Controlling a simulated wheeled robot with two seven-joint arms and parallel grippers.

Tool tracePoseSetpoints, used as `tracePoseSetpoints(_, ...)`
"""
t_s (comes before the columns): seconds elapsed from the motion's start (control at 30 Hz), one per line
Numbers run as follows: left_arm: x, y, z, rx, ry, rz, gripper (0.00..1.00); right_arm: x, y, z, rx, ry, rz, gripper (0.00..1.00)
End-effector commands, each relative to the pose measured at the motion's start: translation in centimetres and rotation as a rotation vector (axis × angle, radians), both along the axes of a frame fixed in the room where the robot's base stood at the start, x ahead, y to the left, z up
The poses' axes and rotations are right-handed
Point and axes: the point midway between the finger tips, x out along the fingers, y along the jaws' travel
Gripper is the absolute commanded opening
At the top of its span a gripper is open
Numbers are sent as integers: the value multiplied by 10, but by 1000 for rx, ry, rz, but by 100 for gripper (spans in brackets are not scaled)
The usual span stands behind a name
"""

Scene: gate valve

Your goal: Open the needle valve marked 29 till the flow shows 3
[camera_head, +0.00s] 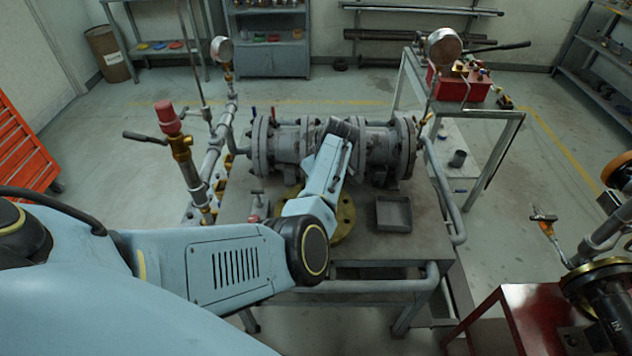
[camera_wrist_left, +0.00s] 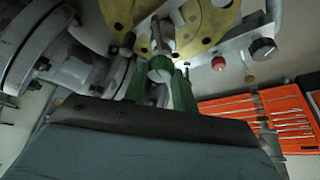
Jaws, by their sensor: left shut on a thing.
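My left arm reaches across the bench to the grey flanged pipe assembly (camera_head: 285,146) in the head view. My left gripper (camera_head: 342,128) is at the middle of that assembly, and its fingertips are hard to make out there. In the left wrist view, the green fingers of my left gripper (camera_wrist_left: 160,88) are shut on a small round knob (camera_wrist_left: 160,68) with a pale end, in front of a yellow flange (camera_wrist_left: 207,22). I cannot read a mark 29 on it or tell a flow reading. My right gripper is not in view.
A round gauge (camera_head: 222,48) stands on the piping at the back left. A grey tray (camera_head: 394,214) lies on the bench to the right of my arm. A red-tipped brass valve (camera_head: 168,118) stands at the left. A red pump box (camera_head: 462,86) is on the side table.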

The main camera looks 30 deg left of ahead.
Motion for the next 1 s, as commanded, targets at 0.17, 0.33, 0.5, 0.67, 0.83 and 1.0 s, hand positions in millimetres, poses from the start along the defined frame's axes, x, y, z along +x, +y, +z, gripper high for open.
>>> tracePoseSetpoints(0.17, 2, 0, -4, 0, -1, 149, 4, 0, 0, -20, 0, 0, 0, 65)
tracePoseSetpoints(0.33, 2, 0, -3, -1, -1, 267, 4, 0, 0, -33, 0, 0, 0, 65)
tracePoseSetpoints(0.5, 2, 0, -2, -1, 0, 351, 4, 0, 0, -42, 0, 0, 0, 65)
tracePoseSetpoints(0.67, 2, 0, -2, -2, 0, 397, 4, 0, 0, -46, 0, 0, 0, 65)
tracePoseSetpoints(0.83, 2, 0, -1, -3, 1, 418, 4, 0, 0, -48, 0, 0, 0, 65)
tracePoseSetpoints(1.0, 2, 0, -1, -2, 2, 423, 4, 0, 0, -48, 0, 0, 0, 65)
